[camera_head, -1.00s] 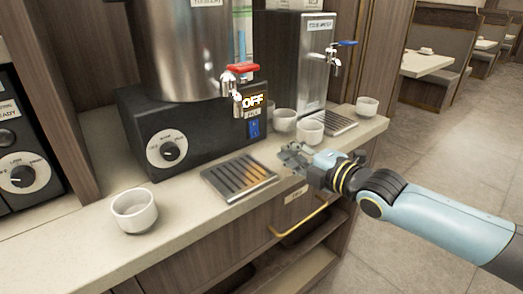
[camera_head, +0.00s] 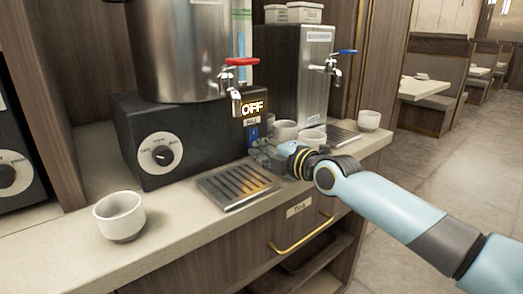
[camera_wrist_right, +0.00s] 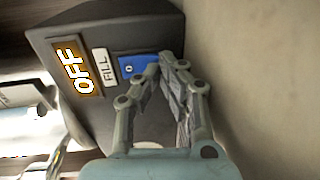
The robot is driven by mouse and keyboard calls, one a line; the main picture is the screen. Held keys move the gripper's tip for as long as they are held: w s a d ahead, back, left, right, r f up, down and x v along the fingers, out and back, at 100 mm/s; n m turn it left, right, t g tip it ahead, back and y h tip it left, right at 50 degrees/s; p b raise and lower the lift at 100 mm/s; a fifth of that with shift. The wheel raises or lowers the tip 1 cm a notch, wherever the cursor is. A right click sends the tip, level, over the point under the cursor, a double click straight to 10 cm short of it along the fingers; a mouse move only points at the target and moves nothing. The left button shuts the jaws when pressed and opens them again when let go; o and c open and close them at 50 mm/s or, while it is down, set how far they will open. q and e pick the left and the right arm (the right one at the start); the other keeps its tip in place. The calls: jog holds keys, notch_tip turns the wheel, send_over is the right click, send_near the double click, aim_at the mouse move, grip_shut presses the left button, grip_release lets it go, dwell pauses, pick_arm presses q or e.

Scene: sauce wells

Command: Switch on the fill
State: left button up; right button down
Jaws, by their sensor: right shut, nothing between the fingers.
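The fill switch is a small blue rocker (camera_head: 253,134) on the front of the black dispenser base, below a FILL label (camera_head: 252,121) and a lit OFF sign (camera_head: 252,107). In the right wrist view the blue switch (camera_wrist_right: 136,65) lies just beyond the fingertips, partly covered by one finger. My right gripper (camera_head: 258,149) is shut and empty, close to the switch and slightly below it in the head view. Its fingertips also show in the right wrist view (camera_wrist_right: 163,63). I cannot tell whether they touch the switch. My left gripper is not in view.
A red-handled tap (camera_head: 238,75) hangs above the metal drip tray (camera_head: 238,187). A white cup (camera_head: 119,215) stands at the left on the counter. More cups (camera_head: 284,130) stand behind my right gripper, near the blue-handled water dispenser (camera_head: 303,70).

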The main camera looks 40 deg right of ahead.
jog(key=shift+w+f+b, duration=0.2)
jog(key=shift+f+b, duration=0.2)
jog(key=shift+b, duration=0.75)
jog(key=shift+r+t, duration=0.2)
jog(key=shift+t, duration=0.1)
jog(key=shift+r, duration=0.1)
jog(key=shift+s, duration=0.1)
jog(key=shift+s+d+r, duration=0.15)
jog(key=shift+s, duration=1.65)
jog(key=shift+s+d+r, duration=0.1)
jog(key=shift+s, duration=1.7)
